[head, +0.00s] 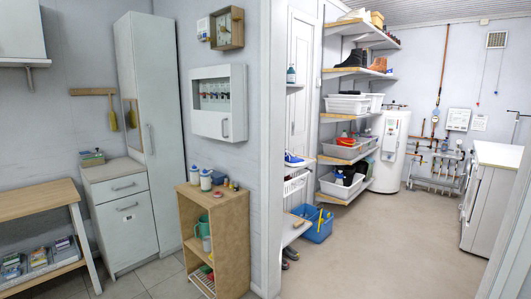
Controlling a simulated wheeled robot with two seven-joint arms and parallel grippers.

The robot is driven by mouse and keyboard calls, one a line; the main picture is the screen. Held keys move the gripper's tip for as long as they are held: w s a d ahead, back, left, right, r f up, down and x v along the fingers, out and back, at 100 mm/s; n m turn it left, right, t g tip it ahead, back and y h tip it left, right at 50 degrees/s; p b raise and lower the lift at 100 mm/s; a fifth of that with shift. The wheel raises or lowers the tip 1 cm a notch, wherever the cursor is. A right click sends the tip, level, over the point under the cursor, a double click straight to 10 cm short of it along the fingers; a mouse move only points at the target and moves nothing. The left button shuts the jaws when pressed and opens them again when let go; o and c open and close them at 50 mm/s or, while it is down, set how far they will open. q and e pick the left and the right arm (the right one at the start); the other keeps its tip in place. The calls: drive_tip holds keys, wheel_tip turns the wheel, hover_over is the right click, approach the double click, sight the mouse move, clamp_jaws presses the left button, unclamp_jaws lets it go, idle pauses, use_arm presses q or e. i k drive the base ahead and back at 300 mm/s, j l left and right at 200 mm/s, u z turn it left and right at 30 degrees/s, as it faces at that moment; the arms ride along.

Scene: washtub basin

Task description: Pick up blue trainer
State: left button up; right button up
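A blue trainer (294,159) with a white sole sits on a shelf just inside the doorway, near the middle of the head view. It lies above a white basket (296,181), and the wall edge on its left may hide part of it. Only one blue trainer is clear to me. Neither of my grippers shows in this view.
A doorframe and wall corner (267,150) stand left of the trainer. A wooden shelf unit (218,235) with bottles stands in front of that wall. A blue tub (314,224) is on the floor below. The floor (375,245) right of the shelves is clear.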

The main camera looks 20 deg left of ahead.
sight(290, 160)
drive_tip(key=i+l+u, duration=0.25)
drive_tip(key=i, duration=0.35)
drive_tip(key=i+l+u, duration=0.25)
drive_tip(key=i, duration=0.3)
drive_tip(key=i+l+u, duration=0.3)
drive_tip(key=i, duration=0.25)
drive_tip(key=i+l+u, duration=0.1)
drive_tip(key=i+l, duration=0.2)
drive_tip(key=i+l+u, duration=0.1)
drive_tip(key=i+l, duration=0.15)
drive_tip(key=l, duration=0.15)
drive_tip(key=i+l+u, duration=0.1)
drive_tip(key=i+l, duration=0.15)
drive_tip(key=i+l+u, duration=0.1)
drive_tip(key=i+l, duration=0.15)
drive_tip(key=l, duration=0.25)
drive_tip(key=i+l+u, duration=0.1)
drive_tip(key=i+l, duration=0.15)
drive_tip(key=l, duration=0.15)
drive_tip(key=i+l+u, duration=0.1)
drive_tip(key=l, duration=0.35)
drive_tip(key=i, duration=0.1)
